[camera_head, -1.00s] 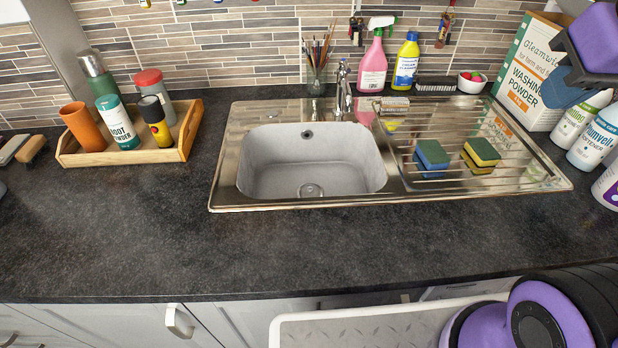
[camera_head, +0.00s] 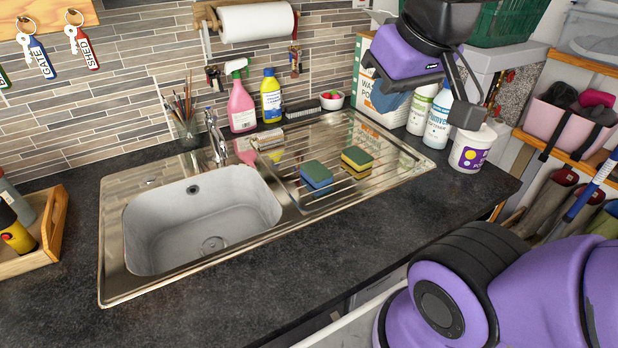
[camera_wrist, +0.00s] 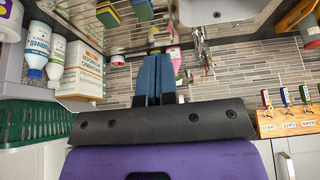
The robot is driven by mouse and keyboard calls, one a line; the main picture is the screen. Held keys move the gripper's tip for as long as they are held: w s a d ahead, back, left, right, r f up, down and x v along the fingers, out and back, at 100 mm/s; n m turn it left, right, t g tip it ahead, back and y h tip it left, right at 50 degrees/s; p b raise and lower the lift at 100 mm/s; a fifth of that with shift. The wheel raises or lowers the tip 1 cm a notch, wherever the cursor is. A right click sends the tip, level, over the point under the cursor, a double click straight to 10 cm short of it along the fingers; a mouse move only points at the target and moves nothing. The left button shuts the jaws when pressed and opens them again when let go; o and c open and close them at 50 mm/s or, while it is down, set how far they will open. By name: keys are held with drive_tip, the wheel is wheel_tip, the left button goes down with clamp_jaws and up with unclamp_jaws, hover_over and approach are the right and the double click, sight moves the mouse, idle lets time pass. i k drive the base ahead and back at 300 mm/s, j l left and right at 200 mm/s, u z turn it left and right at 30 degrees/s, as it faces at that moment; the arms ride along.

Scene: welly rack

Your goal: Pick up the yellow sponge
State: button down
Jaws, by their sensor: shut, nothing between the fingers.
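The yellow sponge (camera_head: 357,160) has a green top and lies on the ribbed steel drainer right of the sink bowl. A blue sponge (camera_head: 316,176) with a green top lies just left of it. In the wrist view, which is upside down, the yellow sponge (camera_wrist: 108,15) and the blue sponge (camera_wrist: 142,9) show at the top edge. My gripper (camera_head: 389,102) is up in the air, to the right of and above the sponges. Its blue fingers (camera_wrist: 153,60) are shut together and empty, apart from both sponges.
Behind the drainer stand a pink spray bottle (camera_head: 241,108), a yellow bottle (camera_head: 271,97), a brush (camera_head: 302,112) and a small bowl (camera_head: 332,100). A washing powder box (camera_head: 368,85), white bottles (camera_head: 438,120) and a white tub (camera_head: 470,150) stand to the right. The front worktop is clear.

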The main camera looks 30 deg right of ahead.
sight(357, 157)
drive_tip(key=l, duration=1.6)
